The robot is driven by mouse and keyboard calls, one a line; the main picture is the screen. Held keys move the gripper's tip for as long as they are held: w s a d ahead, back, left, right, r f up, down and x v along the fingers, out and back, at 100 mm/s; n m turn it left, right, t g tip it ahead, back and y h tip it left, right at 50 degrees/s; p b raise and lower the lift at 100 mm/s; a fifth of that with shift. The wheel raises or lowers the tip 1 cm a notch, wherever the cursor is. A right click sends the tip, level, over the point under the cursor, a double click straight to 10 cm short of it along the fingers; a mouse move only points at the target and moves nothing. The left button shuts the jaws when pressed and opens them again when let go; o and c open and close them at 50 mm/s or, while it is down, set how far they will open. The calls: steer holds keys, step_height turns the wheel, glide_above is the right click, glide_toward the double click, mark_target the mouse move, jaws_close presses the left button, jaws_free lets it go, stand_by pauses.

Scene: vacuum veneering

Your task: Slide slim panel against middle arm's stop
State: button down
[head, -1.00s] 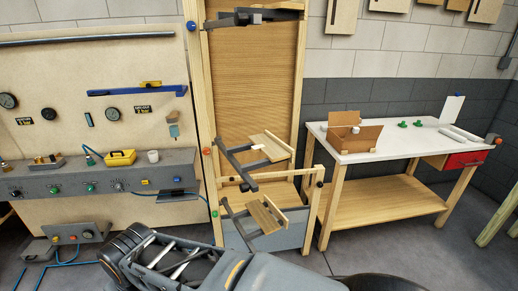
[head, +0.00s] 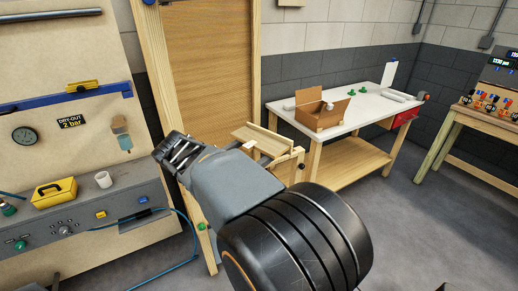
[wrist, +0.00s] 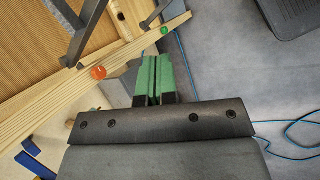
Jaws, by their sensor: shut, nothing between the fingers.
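A light wooden panel (head: 262,139) lies on the middle arm of the tall wooden frame (head: 155,100), partly hidden behind my own arm. The middle arm and its stop are mostly covered in the head view. In the wrist view, my gripper (wrist: 153,80) has its green fingers together with nothing between them. It points toward the frame's post (wrist: 60,108), beside an orange knob (wrist: 98,72) and a green knob (wrist: 164,30). A dark grey arm of the frame (wrist: 86,30) shows ahead to the left. No panel is clearly seen near the fingertips.
A white-topped bench (head: 365,103) with an open cardboard box (head: 322,110) stands right. Blue hose (wrist: 290,130) lies on the floor, which is otherwise clear at right.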

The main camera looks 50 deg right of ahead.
steer(key=w+d+r+n+g+h, duration=0.1)
steer(key=d+r+n+g+h, duration=0.15)
steer(key=d+n, duration=0.75)
steer(key=m+p, duration=0.2)
steer(key=m, duration=0.1)
glide_toward(263, 150)
steer(key=a+f+x, duration=0.1)
steer(key=x, duration=0.6)
steer(key=shift+h, duration=0.45)
steer(key=shift+d+f+t, duration=0.1)
steer(key=shift+f+t, duration=0.05)
steer(key=shift+t, duration=0.1)
steer(key=shift+s+d+r+p, duration=0.1)
steer(key=shift+d+r+p, duration=0.15)
steer(key=shift+d+p, duration=0.3)
steer(key=shift+d+f, duration=0.1)
steer(key=shift+d, duration=0.1)
